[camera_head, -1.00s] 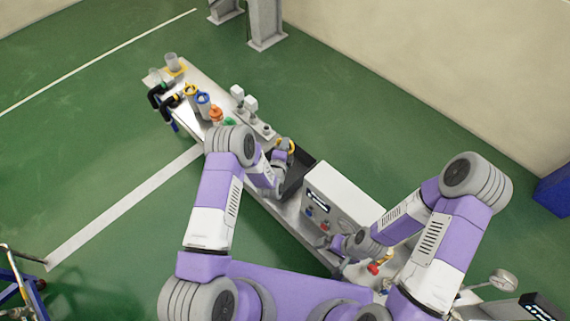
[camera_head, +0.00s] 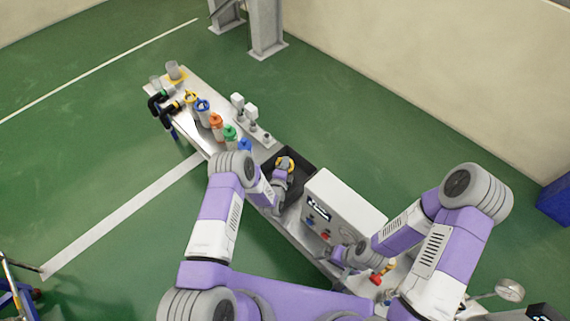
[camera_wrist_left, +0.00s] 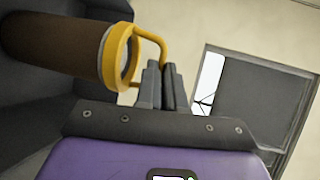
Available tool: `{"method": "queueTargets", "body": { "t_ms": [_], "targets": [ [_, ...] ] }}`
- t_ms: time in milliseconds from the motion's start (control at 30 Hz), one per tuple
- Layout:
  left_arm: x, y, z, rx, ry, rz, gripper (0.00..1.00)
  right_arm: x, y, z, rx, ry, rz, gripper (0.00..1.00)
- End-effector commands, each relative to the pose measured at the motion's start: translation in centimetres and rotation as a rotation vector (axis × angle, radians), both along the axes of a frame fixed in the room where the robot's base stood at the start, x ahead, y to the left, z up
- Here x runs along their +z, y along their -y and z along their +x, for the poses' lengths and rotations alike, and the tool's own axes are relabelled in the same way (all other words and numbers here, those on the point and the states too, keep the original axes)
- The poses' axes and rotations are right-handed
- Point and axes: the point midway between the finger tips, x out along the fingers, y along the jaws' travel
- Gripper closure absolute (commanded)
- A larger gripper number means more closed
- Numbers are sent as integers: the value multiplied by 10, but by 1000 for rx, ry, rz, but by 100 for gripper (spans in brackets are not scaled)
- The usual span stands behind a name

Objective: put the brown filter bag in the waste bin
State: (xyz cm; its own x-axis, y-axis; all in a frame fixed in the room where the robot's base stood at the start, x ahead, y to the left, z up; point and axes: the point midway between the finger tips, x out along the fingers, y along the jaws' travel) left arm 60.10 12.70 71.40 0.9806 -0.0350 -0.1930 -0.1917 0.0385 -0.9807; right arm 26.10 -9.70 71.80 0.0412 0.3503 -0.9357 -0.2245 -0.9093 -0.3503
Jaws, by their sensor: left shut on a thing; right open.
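The brown filter bag (camera_wrist_left: 55,47) is a brown cylinder with a yellow ring and handle at one end. My left gripper (camera_wrist_left: 162,82) is shut on the yellow handle. In the head view my left gripper (camera_head: 283,172) and the bag's yellow ring (camera_head: 285,163) are over the opening of the black waste bin (camera_head: 302,157). Dark walls of the bin (camera_wrist_left: 35,125) lie close beside the bag in the left wrist view. Whether the bag touches them I cannot tell. My right gripper (camera_head: 337,256) is open, in front of the white box, with its fingers barely visible.
The white box (camera_head: 345,203) with knobs stands right of the bin. Several canisters with coloured tops, including an orange one (camera_head: 216,124), line the bench (camera_head: 185,78) at left. A red-handled fitting (camera_head: 379,276) is near my right arm.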

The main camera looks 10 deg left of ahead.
Motion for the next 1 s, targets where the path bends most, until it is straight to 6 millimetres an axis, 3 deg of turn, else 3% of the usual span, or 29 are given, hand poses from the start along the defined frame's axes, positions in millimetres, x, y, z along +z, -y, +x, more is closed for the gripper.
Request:
{"method": "queueTargets", "body": {
  "t_ms": [33, 167, 567, 1000],
  "targets": [
    [-1, 0, 0, 0, -1, 0, 88, -1, 0, 0, 0, 0, 0, 0],
    [-1, 0, 0, 0, -1, 0, 68, 0, 0, 0, 0, 0, 0, 0],
    [4, 0, -1, 0, -1, 0, 67, 4, 0, 0, 0, 0, 0, 0],
    [20, -3, -85, -1, -4, 1, 67, 18, 0, 0, 0, 0, 0, 0]
  ]
}}
